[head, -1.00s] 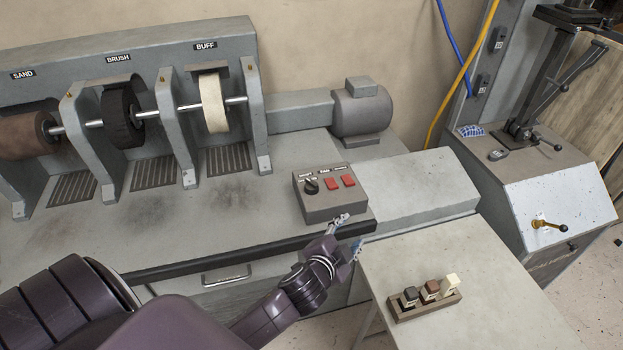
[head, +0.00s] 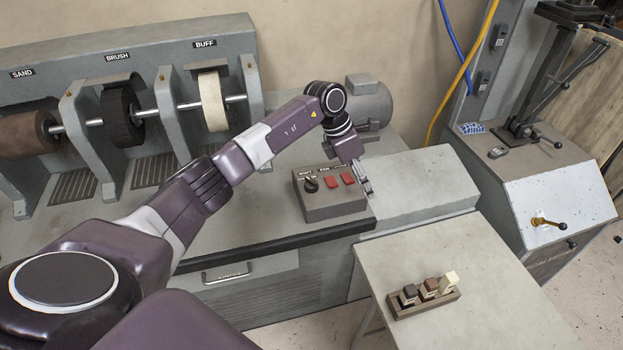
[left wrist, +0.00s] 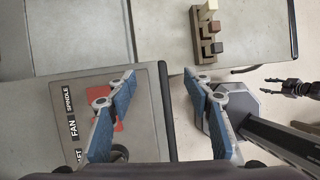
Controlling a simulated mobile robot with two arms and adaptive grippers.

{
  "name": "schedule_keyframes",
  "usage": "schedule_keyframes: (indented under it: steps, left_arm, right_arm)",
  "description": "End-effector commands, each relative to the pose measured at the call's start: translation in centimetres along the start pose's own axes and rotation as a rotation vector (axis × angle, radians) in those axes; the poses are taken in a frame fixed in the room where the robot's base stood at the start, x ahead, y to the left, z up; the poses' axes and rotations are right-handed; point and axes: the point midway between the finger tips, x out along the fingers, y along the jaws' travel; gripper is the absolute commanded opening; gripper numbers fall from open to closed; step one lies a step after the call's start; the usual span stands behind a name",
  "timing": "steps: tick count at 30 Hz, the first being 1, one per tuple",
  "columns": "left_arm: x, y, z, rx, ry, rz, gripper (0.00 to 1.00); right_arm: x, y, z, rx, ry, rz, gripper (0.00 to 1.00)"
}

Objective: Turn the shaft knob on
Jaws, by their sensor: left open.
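The grey control box (head: 335,204) sits on the bench near its front edge. Its black shaft knob (head: 311,185) is at the left, beside two red switches (head: 339,180). My left gripper (head: 369,188) is open and empty at the box's right end, pointing down. In the left wrist view its two blue-padded fingers (left wrist: 160,110) are wide apart. The left finger partly covers the red switches there, and the dark knob (left wrist: 119,153) shows low, partly hidden. What looks like my right gripper (left wrist: 275,86) is small and far off at the right.
A machine with sand, brush and buff wheels (head: 213,101) stands behind at the left. A motor (head: 365,105) is behind my left arm. A lower table (head: 450,250) at the front right holds a small block rack (head: 425,305). A grey machine (head: 556,208) stands at right.

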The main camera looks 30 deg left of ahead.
Motion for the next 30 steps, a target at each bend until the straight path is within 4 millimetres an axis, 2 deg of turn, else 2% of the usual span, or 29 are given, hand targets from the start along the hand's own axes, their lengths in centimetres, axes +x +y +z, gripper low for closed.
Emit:
schedule_keyframes:
  steps: [1, 3, 6, 9, 13, 24, 30]
  left_arm:
    - [-2.2, 2.3, -2.0, -0.001, 0.094, 0.05, 0.47]
    - [-4.8, 4.3, -4.8, -0.012, 0.213, 0.095, 0.47]
    - [-7.5, 6.0, -7.5, -0.034, 0.33, 0.134, 0.47]
    - [-8.9, 6.8, -9.0, -0.05, 0.389, 0.15, 0.47]
    - [-8.3, 7.0, -9.8, -0.054, 0.407, 0.151, 0.47]
    - [-3.2, 7.7, -11.9, -0.055, 0.402, 0.15, 0.47]
    - [-2.3, 7.9, -12.2, -0.053, 0.4, 0.152, 0.47]
  right_arm:
    - [-0.1, 0.0, 0.2, 0.0, -0.003, 0.0, 0.4]
    - [-0.1, 0.0, 0.2, 0.0, -0.003, 0.0, 0.4]
    - [-0.1, 0.0, 0.2, 0.0, -0.003, 0.0, 0.4]
    - [-0.2, 0.0, 0.2, 0.001, -0.003, 0.0, 0.4]
    - [-0.6, 0.0, 0.1, 0.001, -0.002, 0.0, 0.4]
    - [-2.0, 0.1, -0.2, 0.001, 0.001, 0.0, 0.4]
    - [-2.1, 0.1, -0.3, 0.001, 0.002, 0.0, 0.4]
